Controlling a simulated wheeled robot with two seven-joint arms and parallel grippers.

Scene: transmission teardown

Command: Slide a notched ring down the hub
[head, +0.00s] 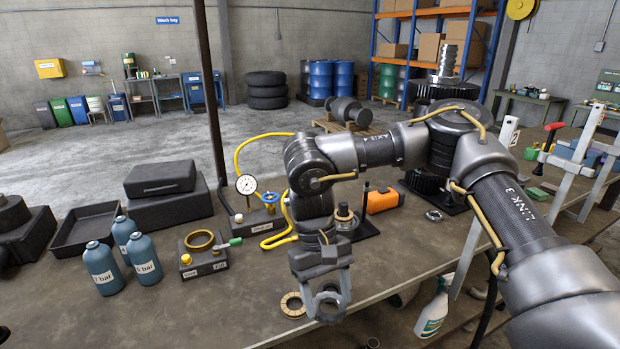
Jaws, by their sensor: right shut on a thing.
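My right gripper (330,301) hangs low over the front of the bench, pointing down. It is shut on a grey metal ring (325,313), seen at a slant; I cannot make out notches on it. A brass-coloured ring (292,305) lies flat on the bench just left of the gripper. A short metal hub-like part (344,217) stands upright on a dark base behind the gripper, apart from the held ring. Another small toothed metal ring (433,215) lies on the bench to the right. My left gripper is not in view.
Blue bottles (102,267) and a brass-ringed fixture (201,255) are at left. A tall gear stack (443,150) stands behind my right arm.

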